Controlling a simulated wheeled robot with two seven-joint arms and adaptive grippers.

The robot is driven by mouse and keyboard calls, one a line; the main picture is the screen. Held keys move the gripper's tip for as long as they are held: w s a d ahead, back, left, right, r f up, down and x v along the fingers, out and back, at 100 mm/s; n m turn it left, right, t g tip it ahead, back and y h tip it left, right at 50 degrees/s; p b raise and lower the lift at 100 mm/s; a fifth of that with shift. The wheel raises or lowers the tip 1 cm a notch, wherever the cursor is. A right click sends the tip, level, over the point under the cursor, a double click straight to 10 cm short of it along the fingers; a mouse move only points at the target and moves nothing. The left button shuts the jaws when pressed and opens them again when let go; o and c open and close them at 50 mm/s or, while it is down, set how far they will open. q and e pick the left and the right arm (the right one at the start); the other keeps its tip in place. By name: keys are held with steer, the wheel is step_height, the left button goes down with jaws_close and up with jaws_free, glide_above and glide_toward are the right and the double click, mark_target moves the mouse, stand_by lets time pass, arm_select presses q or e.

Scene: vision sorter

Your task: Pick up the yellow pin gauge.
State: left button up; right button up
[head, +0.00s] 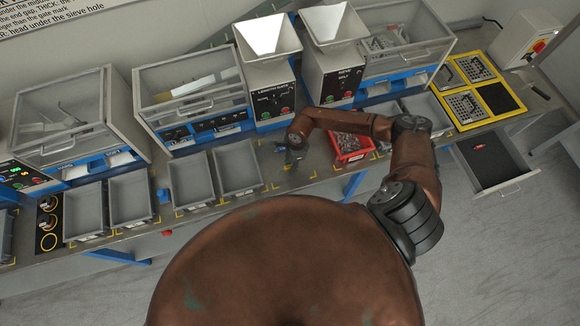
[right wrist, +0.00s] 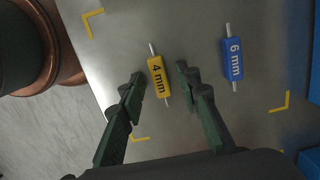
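The yellow pin gauge (right wrist: 159,76), marked "4 mm", lies on the grey bench top in the right wrist view, with a thin pin sticking out at each end. My right gripper (right wrist: 160,80) is open, with one finger on each side of the yellow gauge and a gap between each finger and it. A blue pin gauge (right wrist: 232,62), marked "6 mm", lies to the right, outside the fingers. In the head view my right gripper (head: 292,155) is small and dark over the bench, and I cannot make out the yellow gauge there. My left gripper is not in view.
Yellow corner marks (right wrist: 94,23) frame the gauge area. In the head view, grey bins (head: 237,166) stand to the left and a red bin (head: 350,147) of parts to the right. Hopper machines (head: 268,75) stand behind. An open drawer (head: 490,160) juts out at the right.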

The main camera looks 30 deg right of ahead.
jaws_close()
steer(key=shift+r, duration=0.15)
